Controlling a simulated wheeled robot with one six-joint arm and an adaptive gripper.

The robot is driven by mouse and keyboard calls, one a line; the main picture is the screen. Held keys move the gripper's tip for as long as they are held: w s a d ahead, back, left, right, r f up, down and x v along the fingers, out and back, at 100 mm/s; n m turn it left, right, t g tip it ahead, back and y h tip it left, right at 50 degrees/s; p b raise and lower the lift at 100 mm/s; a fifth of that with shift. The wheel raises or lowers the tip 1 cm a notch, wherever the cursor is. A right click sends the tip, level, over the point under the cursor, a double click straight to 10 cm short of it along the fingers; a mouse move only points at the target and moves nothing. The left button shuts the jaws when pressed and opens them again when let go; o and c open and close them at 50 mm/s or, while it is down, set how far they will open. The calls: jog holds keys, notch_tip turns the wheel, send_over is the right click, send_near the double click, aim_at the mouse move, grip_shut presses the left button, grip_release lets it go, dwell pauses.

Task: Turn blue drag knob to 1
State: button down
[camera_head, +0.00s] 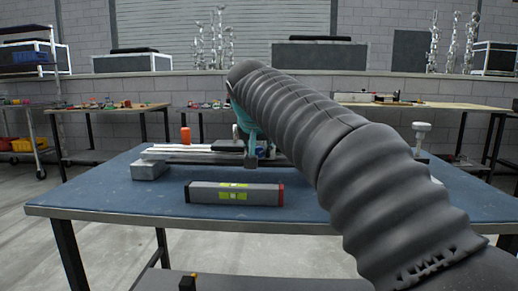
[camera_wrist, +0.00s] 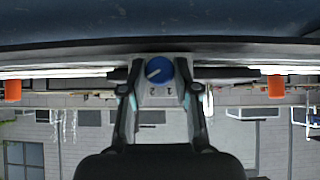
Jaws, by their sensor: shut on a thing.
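The blue drag knob (camera_wrist: 159,70) shows in the wrist view, on a light grey block with small printed marks below it. A white pointer line on the knob runs toward the lower left. My gripper (camera_wrist: 160,84) has one finger on each side of the knob and is shut on it. The exact contact of the fingertips is hard to see. In the head view my gripper (camera_head: 250,158) is over the device on the blue table (camera_head: 110,195), mostly hidden behind my arm. The knob's face cannot be read from there.
A grey bar (camera_head: 235,192) with green labels and a red end lies on the table in front of the device. A grey block (camera_head: 149,170) sits at the device's left end, and an orange object (camera_head: 185,135) stands behind. The table's left side is clear.

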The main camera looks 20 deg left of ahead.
jog(key=h+p, duration=0.1)
jog(key=n+h+p, duration=0.1)
jog(key=p, duration=0.1)
jog(key=shift+a+r+t, duration=0.15)
jog(key=shift+a+t, duration=0.1)
jog(key=shift+t, duration=0.05)
jog(key=n+h+p, duration=0.1)
jog(key=t+h+p, duration=0.1)
jog(key=shift+s+a+n+h, duration=0.1)
jog(key=shift+a+n+h, duration=0.1)
jog(key=shift+n+h, duration=0.2)
jog(key=n+h, duration=0.1)
jog(key=f+n+t+h+p, duration=0.1)
jog(key=h, duration=0.1)
jog(key=shift+a+t, duration=0.15)
jog(key=shift+t, duration=0.15)
jog(key=shift+f+n+t+h, duration=0.15)
jog(key=shift+n+t+h, duration=0.85)
jog(key=shift+n+h, duration=0.3)
jog(key=c, duration=0.9)
grip_release()
jog(key=shift+o, duration=0.2)
jog(key=shift+s+a, duration=0.1)
